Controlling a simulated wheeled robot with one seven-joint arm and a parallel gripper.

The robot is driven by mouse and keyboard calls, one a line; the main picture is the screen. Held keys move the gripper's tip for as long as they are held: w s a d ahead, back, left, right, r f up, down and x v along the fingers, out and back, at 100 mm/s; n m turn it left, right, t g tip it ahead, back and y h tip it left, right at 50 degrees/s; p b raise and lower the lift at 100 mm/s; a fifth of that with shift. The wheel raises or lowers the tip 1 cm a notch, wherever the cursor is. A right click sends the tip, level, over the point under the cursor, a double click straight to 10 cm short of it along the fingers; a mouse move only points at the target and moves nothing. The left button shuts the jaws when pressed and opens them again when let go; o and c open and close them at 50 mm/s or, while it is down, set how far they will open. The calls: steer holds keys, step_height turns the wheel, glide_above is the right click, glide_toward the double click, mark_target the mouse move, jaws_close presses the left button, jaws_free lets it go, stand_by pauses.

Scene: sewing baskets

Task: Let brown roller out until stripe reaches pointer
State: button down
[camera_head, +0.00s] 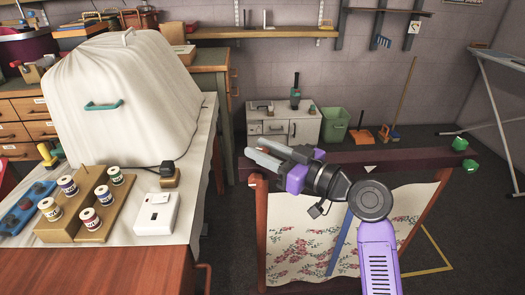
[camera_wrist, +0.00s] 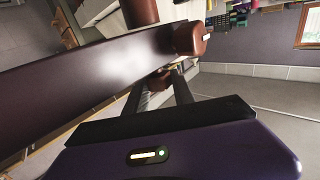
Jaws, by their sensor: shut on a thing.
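The brown roller (camera_head: 262,235) runs along the left side of a frame with flowered cloth (camera_head: 300,235); it also shows at the top of the wrist view (camera_wrist: 140,12). A blue stripe (camera_head: 340,240) crosses the cloth. A white triangular pointer (camera_head: 370,168) sits on the dark far rail (camera_head: 410,160); the stripe's far end lies left of it. My gripper (camera_head: 265,156) is at the rail's left end. In the wrist view its fingers (camera_wrist: 165,88) are shut on a brown knob (camera_wrist: 160,78) beside the rail (camera_wrist: 100,80), partly hidden by the fingers.
Green knobs (camera_head: 460,143) are at the frame's right end. A table at left holds a white-covered machine (camera_head: 120,95), thread spools (camera_head: 90,220) and a white box (camera_head: 157,212). A cabinet (camera_head: 285,130) and green bin (camera_head: 334,125) stand behind. Floor on the right is open.

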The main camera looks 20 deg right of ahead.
steer(key=c, duration=1.1)
jaws_free()
steer(key=shift+o, duration=0.2)
steer(key=v, duration=0.7)
steer(key=shift+s+d, duration=0.2)
steer(key=shift+s, duration=0.15)
